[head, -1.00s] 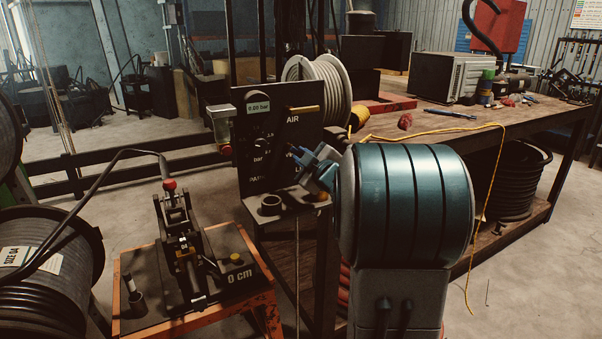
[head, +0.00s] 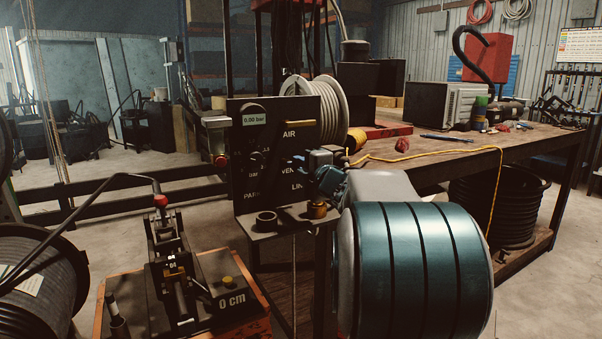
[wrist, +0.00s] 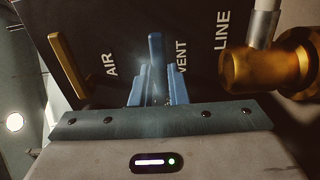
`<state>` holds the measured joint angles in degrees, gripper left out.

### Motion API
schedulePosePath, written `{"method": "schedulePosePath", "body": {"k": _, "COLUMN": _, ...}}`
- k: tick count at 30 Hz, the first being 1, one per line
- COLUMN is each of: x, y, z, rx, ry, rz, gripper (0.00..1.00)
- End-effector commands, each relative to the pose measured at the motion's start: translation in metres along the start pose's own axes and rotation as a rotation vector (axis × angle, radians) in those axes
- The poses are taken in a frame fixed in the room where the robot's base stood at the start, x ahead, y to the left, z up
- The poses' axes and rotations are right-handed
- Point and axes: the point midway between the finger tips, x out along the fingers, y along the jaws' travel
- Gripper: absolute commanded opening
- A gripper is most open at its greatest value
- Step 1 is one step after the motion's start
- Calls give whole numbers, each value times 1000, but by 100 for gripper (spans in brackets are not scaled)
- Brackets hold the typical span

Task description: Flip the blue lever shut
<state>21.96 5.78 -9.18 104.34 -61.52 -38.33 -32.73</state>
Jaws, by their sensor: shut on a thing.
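The blue lever (wrist: 156,45) stands out beside the VENT label in the wrist view, pointing along the lettering. My gripper (wrist: 156,80) has its two blue fingers on either side of the lever's lower part and is shut on it. The lever's base is hidden behind the fingers and palm. In the head view my gripper (head: 321,175) is at the right side of the black panel (head: 250,180), and the lever is mostly hidden there.
A brass lever (wrist: 68,65) by the AIR label is left of my gripper in the wrist view. A brass fitting (wrist: 250,72) by LINE is close on the right. A hose crimper (head: 172,265) stands at lower left, and a wooden bench (head: 470,150) at right.

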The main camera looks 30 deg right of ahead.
Motion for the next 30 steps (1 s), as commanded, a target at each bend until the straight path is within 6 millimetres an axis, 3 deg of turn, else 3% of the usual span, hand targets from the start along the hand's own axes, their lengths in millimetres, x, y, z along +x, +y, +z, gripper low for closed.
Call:
{"method": "schedulePosePath", "body": {"k": 17, "x": 0, "y": 1, "z": 0, "rx": -32, "ry": 1, "rz": 0, "gripper": 0}}
{"method": "schedulePosePath", "body": {"k": 18, "x": 0, "y": 1, "z": 0, "rx": -32, "ry": 1, "rz": 0, "gripper": 23}}
{"method": "schedulePosePath", "body": {"k": 20, "x": 0, "y": 1, "z": 0, "rx": -31, "ry": 1, "rz": 0, "gripper": 36}}
{"method": "schedulePosePath", "body": {"k": 30, "x": -3, "y": 1, "z": 0, "rx": -30, "ry": 0, "rz": 0, "gripper": 36}}
